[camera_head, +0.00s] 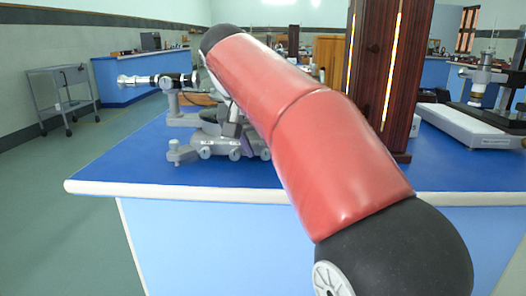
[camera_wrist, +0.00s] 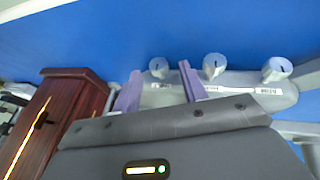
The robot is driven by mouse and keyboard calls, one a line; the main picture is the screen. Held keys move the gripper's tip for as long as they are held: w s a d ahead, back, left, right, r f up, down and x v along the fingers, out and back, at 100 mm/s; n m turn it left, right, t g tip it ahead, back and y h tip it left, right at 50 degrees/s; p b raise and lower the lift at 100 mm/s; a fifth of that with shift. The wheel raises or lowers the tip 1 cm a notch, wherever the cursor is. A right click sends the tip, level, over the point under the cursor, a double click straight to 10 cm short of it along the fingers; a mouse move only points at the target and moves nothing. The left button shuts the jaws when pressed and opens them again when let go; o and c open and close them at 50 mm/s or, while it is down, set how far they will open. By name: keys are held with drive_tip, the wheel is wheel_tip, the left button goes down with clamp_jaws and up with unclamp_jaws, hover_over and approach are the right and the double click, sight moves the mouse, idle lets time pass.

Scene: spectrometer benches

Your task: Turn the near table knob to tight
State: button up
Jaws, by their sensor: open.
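The spectrometer (camera_head: 215,135) stands on the blue bench top, with its grey base partly hidden behind my red arm in the head view. Small round knobs line the base edge. I cannot tell which is the near table knob. My gripper (camera_wrist: 159,68) is open, its two purple fingers on either side of the left knob in the picture. Contact cannot be seen.
A dark wooden cabinet (camera_head: 383,75) stands right of the spectrometer; it also shows in the wrist view (camera_wrist: 62,110). Another instrument on a pale base (camera_head: 470,125) is at the far right. The bench's white front edge (camera_head: 170,194) runs below. Blue bench top left of the spectrometer is clear.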

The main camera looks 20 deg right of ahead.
drive_tip(key=shift+w+d+f, duration=0.15)
drive_tip(key=shift+d+f, duration=0.05)
drive_tip(key=shift+f, duration=0.3)
drive_tip(key=shift+c, duration=0.3)
clamp_jaws()
